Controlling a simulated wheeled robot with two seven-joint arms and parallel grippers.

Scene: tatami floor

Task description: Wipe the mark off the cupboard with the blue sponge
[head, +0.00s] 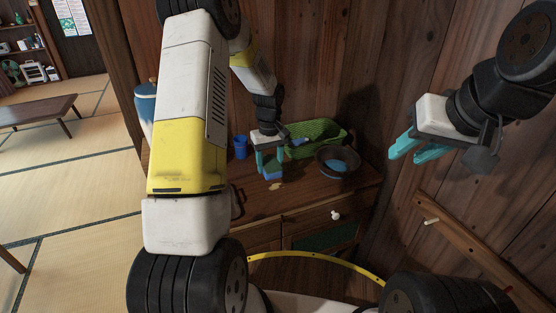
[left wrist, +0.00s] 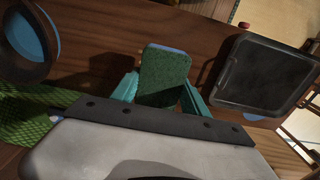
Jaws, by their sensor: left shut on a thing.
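The blue sponge (head: 272,173) is between the teal fingers of my left gripper (head: 270,164), low over the cupboard top. In the left wrist view the sponge (left wrist: 165,78) shows a dark green face and a thin blue edge, with a finger of my left gripper (left wrist: 160,95) on each side. I cannot tell whether it touches the wood. A small yellowish mark (head: 276,186) is on the cupboard top (head: 305,194), just in front of the sponge. I cannot see the mark in the left wrist view. My right gripper (head: 413,149) is open and empty, up at the right.
A green basket (head: 318,132) and a dark bowl with a blue inside (head: 338,160) stand right of the sponge. A blue cup (head: 240,147) stands behind left. A black tray (left wrist: 265,72) shows in the left wrist view. Wooden walls close the back and right.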

